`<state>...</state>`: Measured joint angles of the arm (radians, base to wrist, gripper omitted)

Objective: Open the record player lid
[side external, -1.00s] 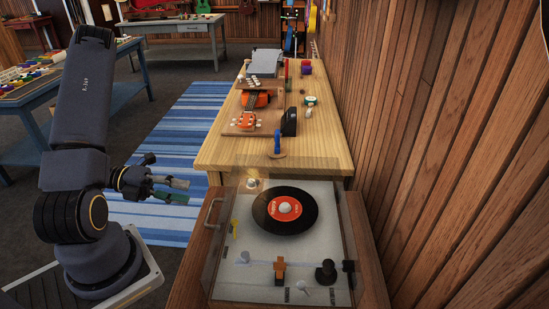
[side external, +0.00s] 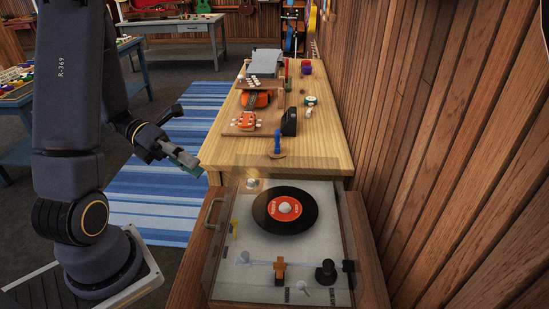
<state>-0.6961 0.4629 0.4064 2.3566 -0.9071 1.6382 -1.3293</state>
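The record player (side external: 320,200) stands in the lower middle on a brown wooden surface, with a black record with a red label (side external: 284,208) on it. Its clear lid (side external: 222,243) lies over it and looks shut. A metal handle (side external: 214,212) is on the lid's left side. My gripper (side external: 190,165) is up and left of the handle, apart from it, beside the near left corner of the wooden table. Its fingers point right and overlap in this view, so their opening is unclear. I see nothing held in it.
The light wooden table (side external: 325,140) behind the player bears a ukulele (side external: 248,119), a blue tool (side external: 277,143) and small items. A wooden wall (side external: 450,150) closes off the right. Open floor with a blue striped rug (side external: 150,205) lies left of the player.

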